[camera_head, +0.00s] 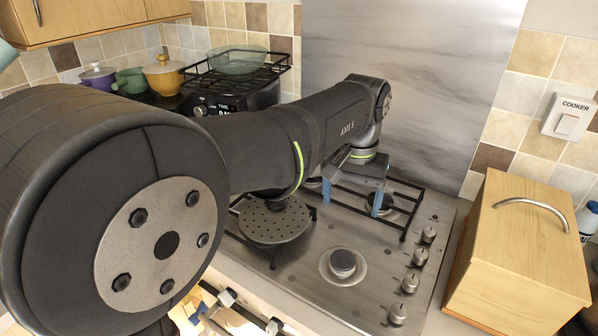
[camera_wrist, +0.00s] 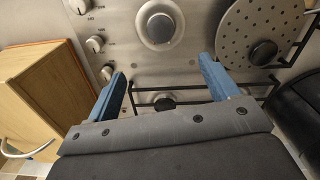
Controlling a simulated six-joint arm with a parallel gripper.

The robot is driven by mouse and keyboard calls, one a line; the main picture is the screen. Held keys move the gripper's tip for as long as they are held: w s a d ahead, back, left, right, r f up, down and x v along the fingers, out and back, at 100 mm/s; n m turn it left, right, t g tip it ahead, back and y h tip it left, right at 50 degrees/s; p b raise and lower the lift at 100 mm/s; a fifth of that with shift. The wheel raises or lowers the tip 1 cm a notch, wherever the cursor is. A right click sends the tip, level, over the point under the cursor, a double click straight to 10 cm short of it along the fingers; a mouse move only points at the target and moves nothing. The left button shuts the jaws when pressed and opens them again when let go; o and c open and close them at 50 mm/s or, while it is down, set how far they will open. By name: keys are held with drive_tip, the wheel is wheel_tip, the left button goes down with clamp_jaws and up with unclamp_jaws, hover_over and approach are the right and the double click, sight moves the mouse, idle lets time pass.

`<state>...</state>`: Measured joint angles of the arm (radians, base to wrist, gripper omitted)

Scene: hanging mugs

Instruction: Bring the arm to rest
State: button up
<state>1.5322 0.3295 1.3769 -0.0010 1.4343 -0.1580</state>
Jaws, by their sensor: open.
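My gripper (camera_head: 377,199) is above the back part of the steel gas hob (camera_head: 365,258), fingers pointing down. In the wrist view my gripper (camera_wrist: 161,78) shows two blue fingers spread apart with nothing between them. Below and beyond the fingers are a black pan support and burner of the hob (camera_wrist: 190,75). My arm reaches from the left foreground across the middle of the head view and hides part of the hob and counter.
A perforated disc (camera_head: 272,222) lies on the hob's left side. A wooden box (camera_head: 525,255) stands to the right. A black rack holds a green glass bowl (camera_head: 237,60) at back left, near purple, green and orange pots (camera_head: 163,75). A cabinet (camera_head: 85,15) hangs above.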

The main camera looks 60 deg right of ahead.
sight(342, 260)
wheel_tip(342, 260, down, 18)
drive_tip(key=shift+r, duration=0.45)
idle(0.4)
wheel_tip(342, 260, up, 18)
wheel_tip(342, 260, down, 18)
wheel_tip(342, 260, up, 6)
drive_tip(key=shift+r, duration=0.1)
drive_tip(key=shift+w+a+r, duration=0.25)
drive_tip(key=shift+w+r, duration=0.25)
drive_tip(key=shift+r, duration=0.1)
drive_tip(key=shift+w+a+r, duration=0.3)
drive_tip(key=shift+w+r, duration=0.25)
drive_tip(key=shift+r, duration=0.1)
drive_tip(key=shift+w+a+r, duration=0.25)
drive_tip(key=shift+w+r, duration=0.25)
drive_tip(key=shift+r, duration=0.1)
